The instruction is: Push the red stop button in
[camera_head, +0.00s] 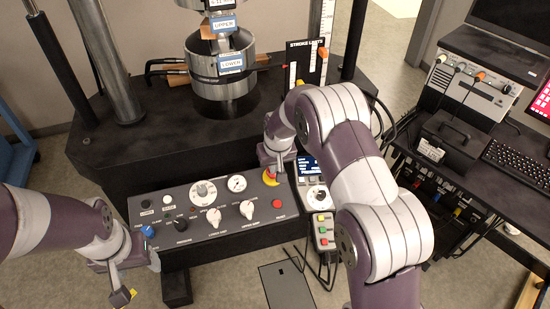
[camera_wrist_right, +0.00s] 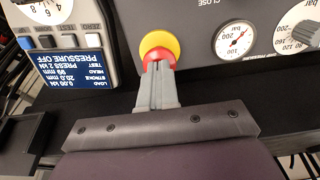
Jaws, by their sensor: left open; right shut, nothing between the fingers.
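The red stop button (camera_wrist_right: 158,65) sits on a round yellow collar (camera_wrist_right: 158,41) in the right wrist view. My right gripper (camera_wrist_right: 157,80) is shut and empty, its fingertips right at the red cap and overlapping it in the picture. Whether they touch it I cannot tell. In the head view the yellow collar (camera_head: 269,178) shows at the right end of the grey control panel (camera_head: 215,232), mostly behind my right gripper (camera_head: 274,172). My left gripper (camera_head: 124,292) is open and empty, low at the left, in front of the panel.
A small red reset button (camera_head: 277,203) and several knobs lie on the panel. A pendant with coloured buttons (camera_head: 323,230) hangs at its right. The press column (camera_head: 222,80) stands behind. A desk with a keyboard (camera_head: 520,160) is at the right.

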